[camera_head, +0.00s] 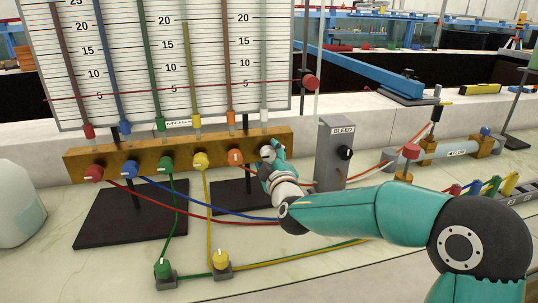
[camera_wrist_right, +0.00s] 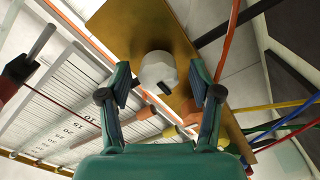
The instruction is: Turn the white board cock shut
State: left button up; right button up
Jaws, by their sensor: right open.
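The white board cock (camera_head: 266,151) is at the right end of the brass manifold bar (camera_head: 118,158), below the gauge tubes, mostly hidden by my right gripper (camera_head: 277,156) in the head view. In the right wrist view the white cock (camera_wrist_right: 157,68) is a rounded knob with a small dark mark low on its face. My right gripper (camera_wrist_right: 160,82) is open, with one finger on each side of the knob and a visible gap at both sides. My left gripper is not in view.
Red (camera_head: 93,173), blue (camera_head: 131,169), green (camera_head: 166,164), yellow (camera_head: 200,160) and orange (camera_head: 235,157) cocks line the same bar; the orange one is close to my gripper. A grey BLEED box (camera_head: 331,155) stands just right. Coloured hoses cross the bench below.

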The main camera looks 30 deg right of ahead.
jog(key=shift+w+d, duration=0.15)
jog(key=shift+w, duration=0.35)
jog(key=c, duration=1.1)
jog(key=shift+c, duration=0.2)
